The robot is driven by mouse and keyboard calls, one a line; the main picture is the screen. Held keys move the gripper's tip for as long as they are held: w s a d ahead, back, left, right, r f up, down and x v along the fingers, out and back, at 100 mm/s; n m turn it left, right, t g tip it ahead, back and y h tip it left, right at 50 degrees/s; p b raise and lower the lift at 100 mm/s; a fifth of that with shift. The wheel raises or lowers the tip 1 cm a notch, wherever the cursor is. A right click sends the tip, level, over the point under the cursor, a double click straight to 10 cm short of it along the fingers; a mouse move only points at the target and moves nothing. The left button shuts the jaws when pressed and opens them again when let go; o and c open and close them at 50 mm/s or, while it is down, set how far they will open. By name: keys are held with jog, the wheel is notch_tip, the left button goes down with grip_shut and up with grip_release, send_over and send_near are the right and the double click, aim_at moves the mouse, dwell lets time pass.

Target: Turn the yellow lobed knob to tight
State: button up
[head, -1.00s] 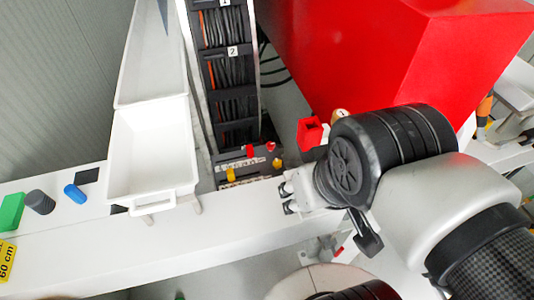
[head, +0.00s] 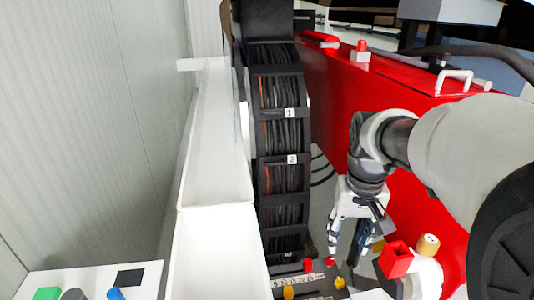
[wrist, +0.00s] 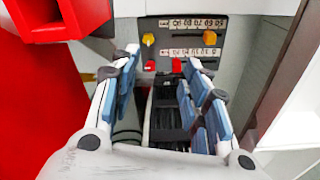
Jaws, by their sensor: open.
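Two small yellow knobs sit on a dark panel with numbered scales, one at the left (wrist: 148,39) and one at the right (wrist: 210,38) in the wrist view. In the head view they show at the bottom edge, the left one (head: 289,292) partly cut off and the other (head: 339,283) to its right. I cannot tell surely which is the lobed knob or how it is turned. My gripper (head: 345,250) is open and empty, pointing down near the panel. In the wrist view its blue-padded fingers (wrist: 160,72) are spread, with the panel beyond them and nothing between the pads.
Two red knobs (wrist: 177,65) sit on the panel nearer my fingers. A red box-shaped part (head: 396,260) and a tan-capped fitting (head: 428,245) stand to the right. The red machine body (head: 335,100) rises behind; a black cable chain (head: 278,150) and white trough (head: 215,150) lie left.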

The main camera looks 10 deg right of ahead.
aim_at(340, 282)
jog(key=shift+m+g, duration=0.3)
jog(key=shift+g, duration=0.1)
jog(key=w+d+f+b, duration=0.1)
jog(key=f+b, duration=0.1)
jog(key=f, duration=0.4)
jog(key=w+d+f+b, duration=0.1)
jog(key=f+b, duration=0.1)
jog(key=f, duration=0.5)
jog(key=w+d+f+b, duration=0.1)
jog(key=f+b, duration=0.1)
jog(key=f, duration=0.5)
jog(key=shift+f, duration=0.2)
grip_shut()
